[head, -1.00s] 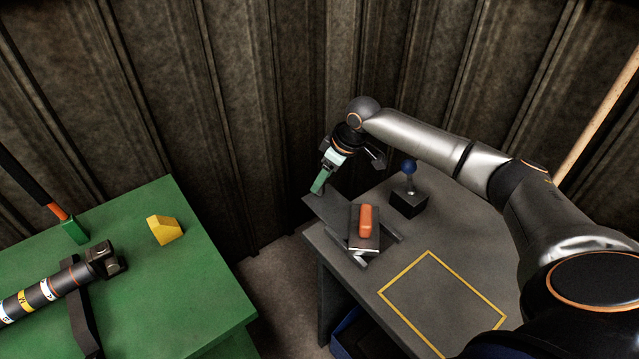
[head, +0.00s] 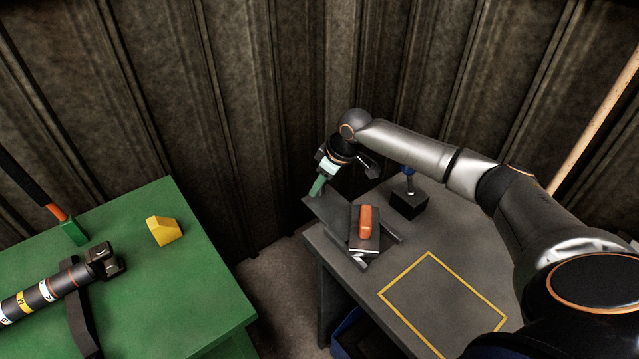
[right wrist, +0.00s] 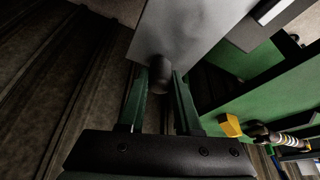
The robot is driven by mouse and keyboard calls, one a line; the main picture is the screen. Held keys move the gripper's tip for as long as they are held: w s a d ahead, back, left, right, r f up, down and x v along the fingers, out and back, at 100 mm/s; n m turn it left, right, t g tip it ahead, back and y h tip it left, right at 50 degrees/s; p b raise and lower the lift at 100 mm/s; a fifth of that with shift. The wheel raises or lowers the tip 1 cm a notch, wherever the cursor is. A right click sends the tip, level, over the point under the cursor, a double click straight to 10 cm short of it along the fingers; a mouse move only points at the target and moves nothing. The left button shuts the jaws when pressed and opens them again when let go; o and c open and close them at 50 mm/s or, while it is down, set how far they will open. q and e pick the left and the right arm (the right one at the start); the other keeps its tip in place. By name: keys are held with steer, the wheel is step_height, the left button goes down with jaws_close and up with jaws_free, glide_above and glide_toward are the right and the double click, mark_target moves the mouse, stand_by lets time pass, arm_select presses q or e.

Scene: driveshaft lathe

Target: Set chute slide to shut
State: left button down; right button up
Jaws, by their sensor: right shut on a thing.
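The chute slide is a flat grey plate (head: 326,207) that sticks out at the far left corner of the grey table. It also shows in the right wrist view (right wrist: 190,35), with a dark round knob (right wrist: 160,72) at its near end. My right gripper (head: 316,189) reaches down to the plate's outer end from above. In the right wrist view its two green fingers (right wrist: 159,88) are shut on the knob, one on each side. The knob is hidden by the fingers in the head view. My left gripper is not in view.
A yellow outline (head: 430,255) marks bare tabletop. A green table (head: 190,290) holds a yellow block (head: 163,230) and a shaft (head: 45,290).

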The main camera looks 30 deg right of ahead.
jaws_close()
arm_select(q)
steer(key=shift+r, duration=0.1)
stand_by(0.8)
